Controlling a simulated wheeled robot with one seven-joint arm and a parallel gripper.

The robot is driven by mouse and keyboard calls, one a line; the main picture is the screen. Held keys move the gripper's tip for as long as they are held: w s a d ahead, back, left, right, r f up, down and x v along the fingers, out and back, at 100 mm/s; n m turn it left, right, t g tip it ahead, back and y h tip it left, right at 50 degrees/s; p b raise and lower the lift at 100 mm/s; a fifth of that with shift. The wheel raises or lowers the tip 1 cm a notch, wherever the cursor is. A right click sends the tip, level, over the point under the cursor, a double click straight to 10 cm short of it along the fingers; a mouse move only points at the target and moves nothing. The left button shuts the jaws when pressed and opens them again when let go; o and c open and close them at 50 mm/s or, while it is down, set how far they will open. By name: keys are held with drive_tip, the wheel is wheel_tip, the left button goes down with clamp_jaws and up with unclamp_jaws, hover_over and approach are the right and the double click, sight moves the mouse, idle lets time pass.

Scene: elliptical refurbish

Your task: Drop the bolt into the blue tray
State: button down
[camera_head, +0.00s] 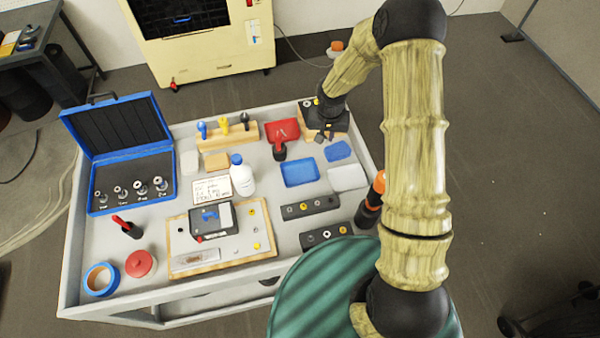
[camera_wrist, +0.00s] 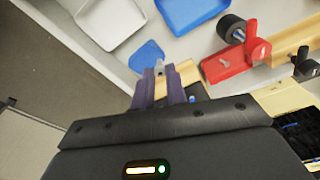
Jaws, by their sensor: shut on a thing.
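My gripper (camera_head: 321,138) is at the back right of the cart, over a wooden block (camera_head: 309,118). In the wrist view its purple fingers (camera_wrist: 160,78) are shut on a small grey piece, apparently the bolt (camera_wrist: 159,68), mostly hidden between the fingertips. In the head view the bolt cannot be made out. The blue tray (camera_head: 300,172) lies to the front left of my gripper; it also shows at the top of the wrist view (camera_wrist: 190,14). The bolt is apart from the tray.
A white tray (camera_head: 347,178) and a flat blue piece (camera_head: 337,151) lie right of the blue tray. An open blue case (camera_head: 128,160) is at the left.

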drive_tip(key=s+a+f+n, duration=0.2)
drive_tip(key=a+f, duration=0.4)
drive_tip(key=shift+a+f, duration=0.2)
drive_tip(key=shift+a, duration=0.05)
drive_tip(key=shift+s, duration=0.1)
drive_tip(key=b, duration=0.4)
hover_over(305, 172)
wheel_tip(305, 172, down, 5)
drive_tip(key=shift+s+a+r, duration=0.1)
drive_tip(key=shift+a, duration=0.05)
drive_tip(key=shift+f, duration=0.6)
drive_tip(key=shift+w, duration=0.2)
drive_tip(key=shift+s, duration=0.1)
